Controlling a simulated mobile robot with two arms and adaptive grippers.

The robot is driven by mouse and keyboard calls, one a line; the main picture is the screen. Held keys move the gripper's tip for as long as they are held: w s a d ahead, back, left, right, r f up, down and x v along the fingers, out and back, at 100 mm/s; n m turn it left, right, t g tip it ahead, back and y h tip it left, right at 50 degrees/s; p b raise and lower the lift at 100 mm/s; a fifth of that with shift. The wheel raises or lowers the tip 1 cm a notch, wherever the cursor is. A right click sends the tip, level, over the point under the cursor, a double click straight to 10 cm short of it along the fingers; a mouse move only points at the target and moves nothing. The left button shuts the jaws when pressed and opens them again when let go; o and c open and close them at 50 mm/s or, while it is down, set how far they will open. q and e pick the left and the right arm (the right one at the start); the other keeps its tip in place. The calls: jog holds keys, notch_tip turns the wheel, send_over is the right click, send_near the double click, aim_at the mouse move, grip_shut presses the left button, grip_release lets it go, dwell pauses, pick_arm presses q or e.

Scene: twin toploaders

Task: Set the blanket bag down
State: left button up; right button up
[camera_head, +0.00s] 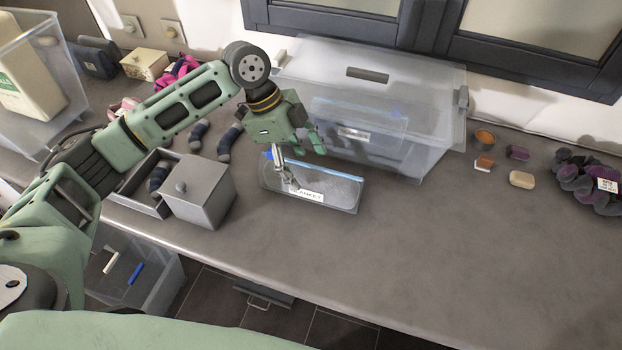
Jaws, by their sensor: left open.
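The blanket bag (335,191) is a flat, see-through grey pouch with a blue edge and a white label reading BLANKET. It appears to lie on the grey counter (430,260), in front of the large clear bin. My left gripper (298,164) is open above the bag's left part. One metallic finger overlaps the bag in the picture, close to the label; I cannot tell whether it touches. The gripper hides part of the bag's back left edge. My right gripper is not in view.
A large clear lidded bin (390,110) stands behind the bag. A grey box (200,195) with a knob stands to its left. Soap-like blocks (522,179) and a dark purple bundle (575,178) lie at right. The front right counter is clear.

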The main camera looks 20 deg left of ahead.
aim_at(310, 178)
pick_arm(q)
jog(key=p+x, duration=0.1)
jog(key=x, duration=0.3)
jog(key=shift+d+f+p, duration=0.2)
jog(key=shift+d+p, duration=0.15)
jog(key=shift+p, duration=0.05)
jog(key=shift+f, duration=0.3)
jog(key=shift+c, duration=0.2)
jog(key=c, duration=0.9)
jog(key=shift+w, duration=0.1)
grip_shut()
jog(key=shift+r, duration=0.1)
